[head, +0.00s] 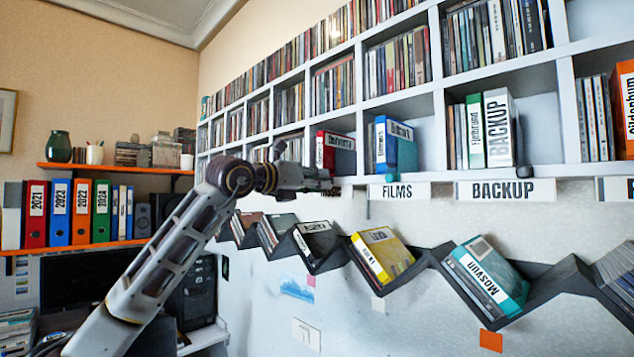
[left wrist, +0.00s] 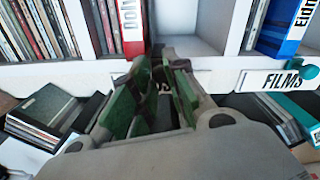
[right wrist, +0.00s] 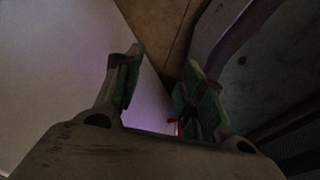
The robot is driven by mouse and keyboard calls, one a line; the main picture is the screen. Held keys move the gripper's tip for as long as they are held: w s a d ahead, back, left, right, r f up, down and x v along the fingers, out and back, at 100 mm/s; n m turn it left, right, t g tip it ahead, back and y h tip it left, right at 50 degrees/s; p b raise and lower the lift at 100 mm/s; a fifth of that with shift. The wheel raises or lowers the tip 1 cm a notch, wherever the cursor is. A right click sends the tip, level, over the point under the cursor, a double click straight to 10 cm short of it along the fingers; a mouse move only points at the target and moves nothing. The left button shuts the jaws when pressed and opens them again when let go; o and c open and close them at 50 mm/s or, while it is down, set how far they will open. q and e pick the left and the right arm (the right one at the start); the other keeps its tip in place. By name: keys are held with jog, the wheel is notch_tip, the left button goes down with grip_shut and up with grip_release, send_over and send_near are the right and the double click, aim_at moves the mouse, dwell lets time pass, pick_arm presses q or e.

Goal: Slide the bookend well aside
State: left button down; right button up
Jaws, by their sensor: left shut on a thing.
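My left gripper (head: 318,180) reaches the shelf edge at the MUSIC compartment, below a red case (head: 335,143).
A teal knob (left wrist: 305,72) sticks out by the FILMS label (head: 398,191), with blue cases above. A black knob (head: 524,171) sits above the BACKUP label (head: 503,190). A dark zigzag rack (head: 427,262) holding disc cases runs below the shelf.

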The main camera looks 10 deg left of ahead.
pick_arm(q)
jog(key=shift+s, duration=0.1)
jog(key=shift+s+d+b, duration=0.3)
jog(key=shift+d+b, duration=0.05)
jog(key=shift+d, duration=0.2)
jog(key=s+d+b, duration=0.1)
jog(key=d, duration=0.1)
jog(key=s+d+b, duration=0.1)
jog(key=s+d, duration=0.1)
jog(key=shift+s+d, duration=0.15)
jog(key=shift+d, duration=0.25)
jog(key=shift+s+d+r, duration=0.15)
jog(key=shift+s+d, duration=0.1)
jog(key=shift+d, duration=0.15)
pick_arm(e)
jog(key=shift+t, duration=0.3)
jog(key=w, duration=0.1)
jog(key=w+a+f, duration=0.1)
jog(key=w, duration=0.2)
jog(key=shift+w+a+f, duration=0.15)
pick_arm(q)
jog(key=c, duration=1.4)
grip_release()
jog(key=shift+o, duration=0.2)
pick_arm(e)
jog(key=shift+w, duration=0.15)
